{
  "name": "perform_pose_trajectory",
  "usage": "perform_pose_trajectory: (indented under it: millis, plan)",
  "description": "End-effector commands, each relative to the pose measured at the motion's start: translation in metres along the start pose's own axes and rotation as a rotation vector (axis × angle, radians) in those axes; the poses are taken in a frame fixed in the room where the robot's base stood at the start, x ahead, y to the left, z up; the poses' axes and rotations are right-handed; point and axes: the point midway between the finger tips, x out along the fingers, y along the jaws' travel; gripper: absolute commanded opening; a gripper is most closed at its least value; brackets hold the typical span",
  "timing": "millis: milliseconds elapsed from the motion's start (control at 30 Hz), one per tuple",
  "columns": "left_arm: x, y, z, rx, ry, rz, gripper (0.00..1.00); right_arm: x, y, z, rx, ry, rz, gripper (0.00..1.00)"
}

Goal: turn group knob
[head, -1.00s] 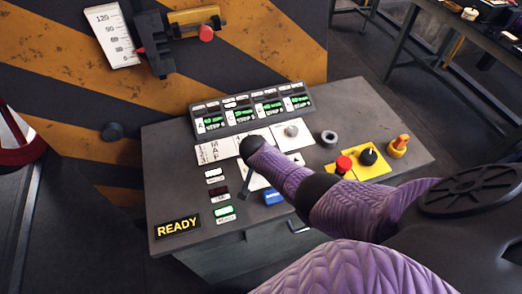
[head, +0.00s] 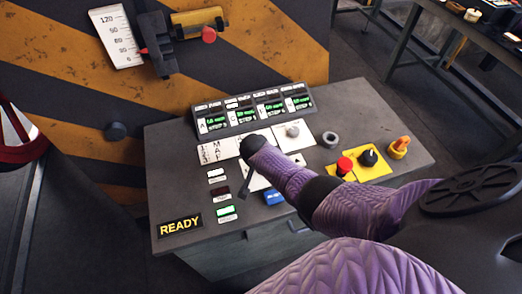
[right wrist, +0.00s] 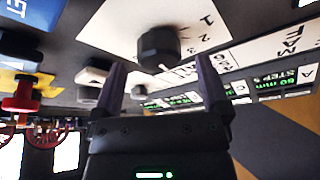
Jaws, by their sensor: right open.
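A black knob (right wrist: 158,47) with a faceted side stands on a white plate marked with numbers in the right wrist view. I take it as the group knob. My right gripper (right wrist: 160,68) is open there, with its two dark fingers spread to either side of the knob's line and the knob just beyond the tips. I cannot tell whether a finger touches it. In the head view my right arm covers this knob and most of the gripper. My left gripper is not in view.
The console also carries a display row (head: 252,110), a grey knob (head: 292,130), a red button (head: 345,165), a black knob on a yellow plate (head: 368,158), an orange knob (head: 399,147), a blue button (head: 273,197) and a READY sign (head: 180,226).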

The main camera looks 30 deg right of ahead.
Motion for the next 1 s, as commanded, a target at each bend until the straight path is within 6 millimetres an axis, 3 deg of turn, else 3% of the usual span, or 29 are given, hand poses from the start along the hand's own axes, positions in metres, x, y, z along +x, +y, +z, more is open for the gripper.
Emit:
perform_pose_trajectory:
  millis: [33,100,333,867,1000]
  plan:
    - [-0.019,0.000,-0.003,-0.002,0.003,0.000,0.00,-0.020,0.000,-0.003,0.001,0.000,-0.002,0.96]
    - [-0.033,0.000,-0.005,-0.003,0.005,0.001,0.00,-0.039,-0.001,-0.004,0.000,0.001,-0.004,0.96]
    - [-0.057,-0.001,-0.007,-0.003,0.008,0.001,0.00,-0.082,-0.001,-0.002,0.000,0.002,-0.003,0.96]
    - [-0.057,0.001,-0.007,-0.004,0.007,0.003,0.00,-0.087,0.000,0.000,-0.003,0.000,-0.001,0.96]
    - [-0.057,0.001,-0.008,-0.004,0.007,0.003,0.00,-0.099,0.011,0.026,-0.138,-0.029,-0.039,0.96]
